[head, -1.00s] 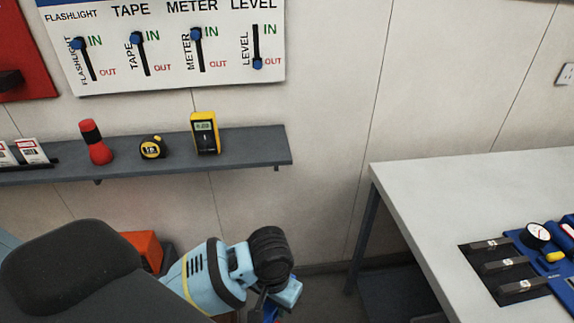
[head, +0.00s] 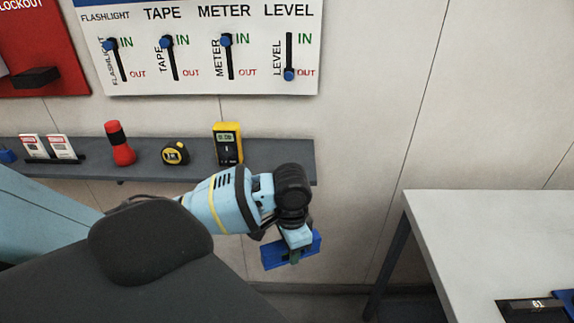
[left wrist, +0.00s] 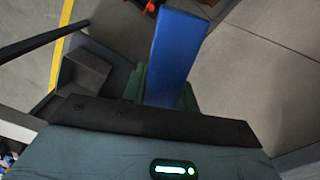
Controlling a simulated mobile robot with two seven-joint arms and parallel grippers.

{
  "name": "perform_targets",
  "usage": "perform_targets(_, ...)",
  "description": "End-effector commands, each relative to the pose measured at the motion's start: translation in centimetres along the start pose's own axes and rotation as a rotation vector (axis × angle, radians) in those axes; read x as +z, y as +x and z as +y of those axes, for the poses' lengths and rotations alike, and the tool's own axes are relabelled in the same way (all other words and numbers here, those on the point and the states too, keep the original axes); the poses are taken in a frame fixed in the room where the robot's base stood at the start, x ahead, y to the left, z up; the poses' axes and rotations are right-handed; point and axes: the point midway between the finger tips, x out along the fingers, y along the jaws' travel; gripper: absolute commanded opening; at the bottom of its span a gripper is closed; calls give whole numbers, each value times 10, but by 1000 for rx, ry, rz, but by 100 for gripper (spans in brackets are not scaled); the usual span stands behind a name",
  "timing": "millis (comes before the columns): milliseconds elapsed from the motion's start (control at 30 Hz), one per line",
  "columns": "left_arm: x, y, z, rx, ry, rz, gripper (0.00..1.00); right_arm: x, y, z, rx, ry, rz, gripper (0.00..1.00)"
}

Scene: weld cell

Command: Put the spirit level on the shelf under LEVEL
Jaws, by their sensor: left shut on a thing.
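The spirit level (head: 307,245) is a blue bar held in my left gripper (head: 293,252), below and in front of the shelf's right end in the head view. In the left wrist view the blue level (left wrist: 175,60) sticks out from between the fingers (left wrist: 160,92). The grey shelf (head: 275,150) runs along the wall; its right end, under the LEVEL label (head: 289,11), is bare. The LEVEL slider (head: 289,75) is down at OUT. My right gripper is in neither view.
On the shelf stand a red flashlight (head: 120,145), a tape measure (head: 175,153) and a yellow meter (head: 228,143), just left of the bare end. A white table (head: 490,240) is at the right. A red lockout board (head: 40,50) hangs at upper left.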

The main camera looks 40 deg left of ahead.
Motion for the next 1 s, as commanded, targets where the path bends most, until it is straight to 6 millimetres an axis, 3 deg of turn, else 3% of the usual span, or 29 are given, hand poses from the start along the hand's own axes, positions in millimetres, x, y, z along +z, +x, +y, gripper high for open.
perform_targets(33,2,-18,-20,-13,42,4,2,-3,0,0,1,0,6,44)
perform_targets(200,15,-70,-70,-13,203,5,2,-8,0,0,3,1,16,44)
perform_targets(400,36,-125,-109,-8,339,5,2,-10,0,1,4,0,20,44)
perform_targets(500,44,-141,-119,-4,378,4,2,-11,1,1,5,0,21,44)
perform_targets(800,51,-154,-126,2,415,0,2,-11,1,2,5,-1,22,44)
perform_targets(1000,35,-151,-136,3,411,3,2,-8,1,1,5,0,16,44)
